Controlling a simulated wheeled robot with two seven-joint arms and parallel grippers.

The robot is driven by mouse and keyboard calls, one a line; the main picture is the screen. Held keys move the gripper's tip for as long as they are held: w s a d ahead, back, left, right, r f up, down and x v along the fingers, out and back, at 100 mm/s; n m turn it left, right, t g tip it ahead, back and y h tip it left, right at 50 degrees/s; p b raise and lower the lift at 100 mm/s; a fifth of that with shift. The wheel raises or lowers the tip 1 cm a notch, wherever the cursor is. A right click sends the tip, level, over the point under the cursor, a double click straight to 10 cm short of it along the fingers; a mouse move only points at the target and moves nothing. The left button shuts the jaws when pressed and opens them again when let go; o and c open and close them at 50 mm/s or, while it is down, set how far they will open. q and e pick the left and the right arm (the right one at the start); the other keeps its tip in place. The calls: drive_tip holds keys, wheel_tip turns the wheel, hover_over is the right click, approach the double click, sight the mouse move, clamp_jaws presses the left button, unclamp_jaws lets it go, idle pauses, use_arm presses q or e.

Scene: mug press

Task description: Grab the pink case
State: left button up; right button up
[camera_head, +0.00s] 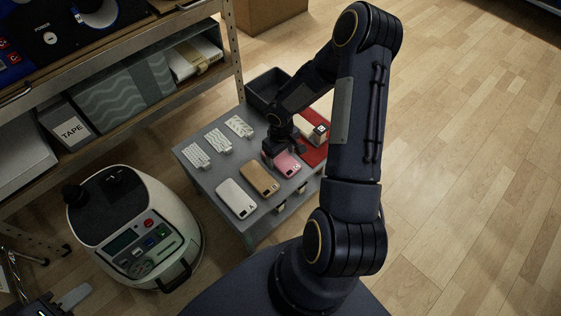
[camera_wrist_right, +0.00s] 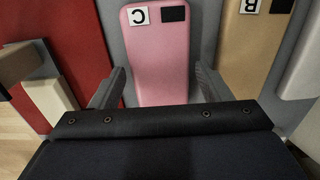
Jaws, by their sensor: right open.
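The pink case (camera_head: 288,165) lies flat on the grey table (camera_head: 250,222), to the right of the tan case. My right gripper (camera_head: 283,153) is over it, hiding part of it. In the right wrist view the pink case (camera_wrist_right: 160,60) lies between the two spread fingers of my right gripper (camera_wrist_right: 158,85), with a white label "C" and a black square at its top. The fingers are apart, and a gap shows on each side of the case. My left gripper (camera_head: 72,298) is at the lower left, partly cut off, away from the table; its opening is unclear.
A tan case (camera_head: 259,178) and a white case (camera_head: 236,198) lie beside the pink one. Several white patterned pieces (camera_head: 218,141) lie behind them. A red mat (camera_head: 316,152) is at right, a dark bin (camera_head: 263,86) at the back. A white machine (camera_head: 180,205) and shelf (camera_head: 115,148) stand left.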

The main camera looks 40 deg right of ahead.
drive_tip(key=shift+f, duration=0.4)
drive_tip(key=shift+c, duration=0.3)
drive_tip(key=c, duration=0.7)
drive_tip(key=shift+r, duration=0.1)
